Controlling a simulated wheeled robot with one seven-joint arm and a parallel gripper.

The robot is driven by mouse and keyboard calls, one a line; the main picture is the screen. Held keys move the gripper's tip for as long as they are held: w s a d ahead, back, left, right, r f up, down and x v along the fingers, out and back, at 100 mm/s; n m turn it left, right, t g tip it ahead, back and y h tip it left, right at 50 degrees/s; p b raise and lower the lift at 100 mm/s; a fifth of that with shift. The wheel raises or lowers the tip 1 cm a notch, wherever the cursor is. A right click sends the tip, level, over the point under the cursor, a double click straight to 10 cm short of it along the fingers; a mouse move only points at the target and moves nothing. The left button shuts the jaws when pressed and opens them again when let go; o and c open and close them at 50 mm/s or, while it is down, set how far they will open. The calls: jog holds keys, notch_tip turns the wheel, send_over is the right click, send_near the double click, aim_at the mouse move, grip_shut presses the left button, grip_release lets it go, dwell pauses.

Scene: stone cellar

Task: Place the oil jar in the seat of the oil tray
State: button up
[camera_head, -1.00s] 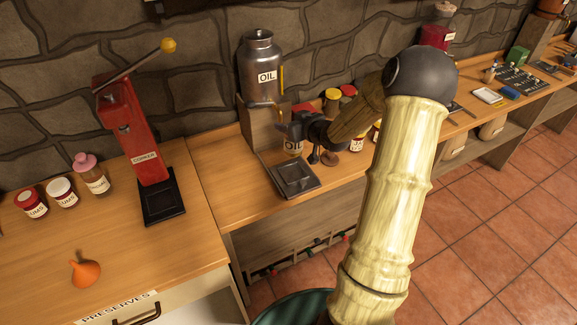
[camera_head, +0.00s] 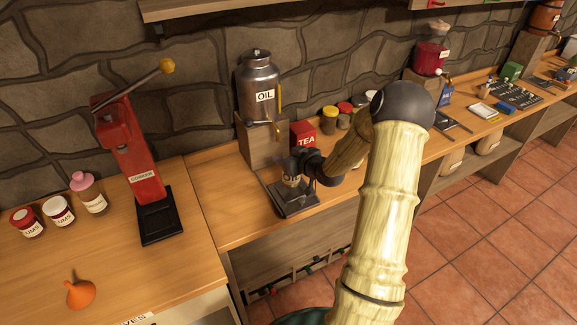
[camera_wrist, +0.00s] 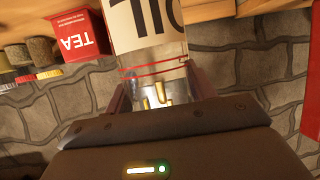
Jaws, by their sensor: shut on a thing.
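The oil jar (camera_head: 291,181) is a small clear glass jar with an OIL label. My gripper (camera_head: 294,168) is shut on it, and the jar stands roughly upright over the dark oil tray (camera_head: 300,208). In the wrist view the jar (camera_wrist: 150,65) fills the space between the fingers of my gripper (camera_wrist: 160,92), showing a red line and part of its label. My gripper and the jar hide the tray's seat, and I cannot tell whether the jar's base touches it.
A metal oil tank (camera_head: 260,92) with a tap stands on a wooden block (camera_head: 262,148) behind the tray. A red TEA tin (camera_head: 304,136) and several small jars stand to its right. A red corker (camera_head: 140,160) stands at left.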

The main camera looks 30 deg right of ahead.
jog(key=shift+r, duration=0.1)
jog(key=shift+f, duration=1.9)
jog(key=shift+f, duration=0.2)
jog(key=o, duration=1.6)
jog(key=shift+c, duration=0.2)
jog(key=shift+r, duration=0.1)
jog(key=shift+r, duration=0.15)
jog(key=v, duration=1.2)
jog(key=shift+b, duration=0.45)
